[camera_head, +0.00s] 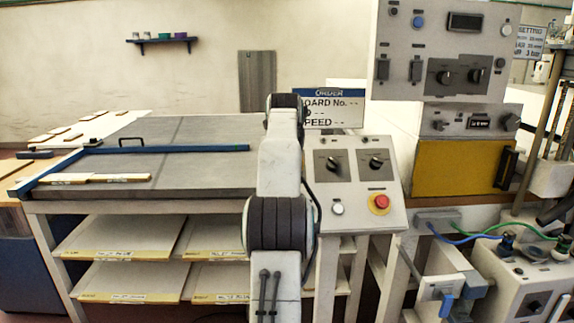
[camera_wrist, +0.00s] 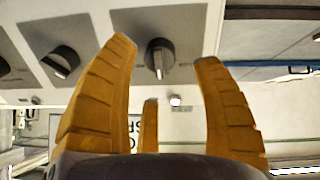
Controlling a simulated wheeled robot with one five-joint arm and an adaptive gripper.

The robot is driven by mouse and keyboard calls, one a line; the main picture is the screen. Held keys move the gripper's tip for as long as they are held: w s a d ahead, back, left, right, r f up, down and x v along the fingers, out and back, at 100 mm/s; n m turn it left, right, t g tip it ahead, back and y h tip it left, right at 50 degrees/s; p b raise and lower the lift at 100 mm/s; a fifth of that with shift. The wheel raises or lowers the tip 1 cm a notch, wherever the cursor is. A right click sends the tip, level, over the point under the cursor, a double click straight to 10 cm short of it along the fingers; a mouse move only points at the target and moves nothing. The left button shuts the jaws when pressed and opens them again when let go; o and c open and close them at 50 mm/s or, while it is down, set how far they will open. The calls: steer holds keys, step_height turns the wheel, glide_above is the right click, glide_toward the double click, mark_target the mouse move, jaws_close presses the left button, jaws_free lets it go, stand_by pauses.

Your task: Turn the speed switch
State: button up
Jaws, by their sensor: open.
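In the wrist view my gripper (camera_wrist: 165,50) is open, its orange fingers spread on either side of a black rotary switch (camera_wrist: 158,55) on a grey plate, with nothing held. I cannot tell whether they touch it. A second black switch (camera_wrist: 62,60) is to its left. In the head view a sloped control panel (camera_head: 355,222) carries two black switches, one on the left (camera_head: 334,165) and one on the right (camera_head: 376,163). Their labels are too small to read, so I cannot tell which is for speed. My arm hides my gripper in the head view.
The panel has a red stop button (camera_head: 380,202) and white button (camera_head: 338,208). An order sign (camera_head: 325,97) stands behind it. A grey upper cabinet (camera_head: 440,50) has more knobs. A flat table (camera_head: 190,135) with a blue bar (camera_head: 165,149) lies left; a yellow-fronted unit (camera_head: 455,168) stands right.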

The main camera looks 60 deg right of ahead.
steer(key=shift+x, duration=2.1)
steer(key=shift+r, duration=0.1)
steer(key=c, duration=1.2)
steer(key=shift+a, duration=0.1)
jaws_close()
